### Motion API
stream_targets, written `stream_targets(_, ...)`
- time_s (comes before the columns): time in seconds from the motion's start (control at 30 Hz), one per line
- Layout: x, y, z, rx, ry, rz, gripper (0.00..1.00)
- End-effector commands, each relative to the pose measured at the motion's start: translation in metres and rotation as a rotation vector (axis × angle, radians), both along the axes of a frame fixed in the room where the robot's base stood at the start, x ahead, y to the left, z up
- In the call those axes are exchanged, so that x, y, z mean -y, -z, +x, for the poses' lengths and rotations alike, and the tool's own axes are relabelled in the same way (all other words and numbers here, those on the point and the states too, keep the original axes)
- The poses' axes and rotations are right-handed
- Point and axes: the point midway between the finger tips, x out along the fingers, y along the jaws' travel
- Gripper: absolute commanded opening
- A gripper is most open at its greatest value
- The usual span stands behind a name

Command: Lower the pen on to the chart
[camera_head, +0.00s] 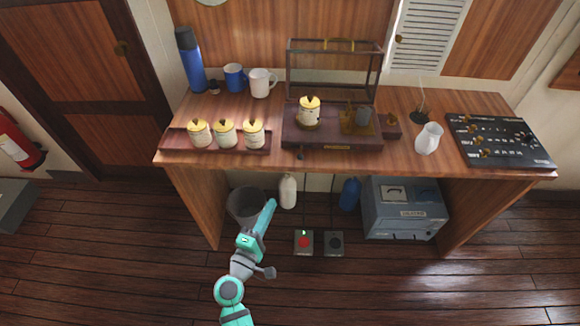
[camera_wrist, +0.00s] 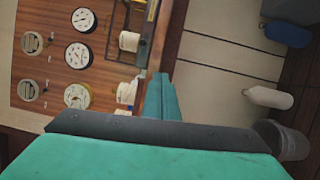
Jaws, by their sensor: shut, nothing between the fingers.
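A recording instrument with a dark wooden base (camera_head: 290,137) stands on the desk under a raised, open-framed lid (camera_head: 290,65). On its base stands a cream drum (camera_head: 309,108) with a yellow top; I take its wrapping to be the chart. Brass parts (camera_head: 350,122) sit right of the drum. A small dark knob (camera_head: 301,154) shows at the front edge. The pen is too small to tell apart, and I cannot tell whether it touches the chart. My gripper (camera_head: 270,204) is shut and empty, below and in front of the desk; its teal fingers show in the wrist view (camera_wrist: 163,92).
A tray (camera_head: 180,148) with three similar drums stands left on the desk (camera_head: 410,172). A white jug (camera_head: 428,138) and a black switch panel (camera_head: 500,140) are right. Below are a bin (camera_head: 240,208), bottles, two button boxes (camera_head: 304,243) and a blue-grey case (camera_head: 405,210).

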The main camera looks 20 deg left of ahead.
Motion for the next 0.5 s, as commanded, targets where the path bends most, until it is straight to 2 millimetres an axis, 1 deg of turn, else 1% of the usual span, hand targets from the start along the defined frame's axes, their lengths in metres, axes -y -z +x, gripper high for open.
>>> stream_targets(0.03, -0.008, -0.011, 0.005, 0.030, 0.008, -0.024, 0.00)
stream_targets(0.1, -0.014, -0.022, 0.009, 0.060, 0.018, -0.052, 0.00)
stream_targets(0.2, -0.019, -0.030, 0.013, 0.084, 0.028, -0.073, 0.00)
stream_targets(0.37, -0.018, -0.034, 0.025, 0.090, 0.033, -0.078, 0.00)
stream_targets(0.5, -0.016, -0.037, 0.048, 0.090, 0.033, -0.076, 0.00)
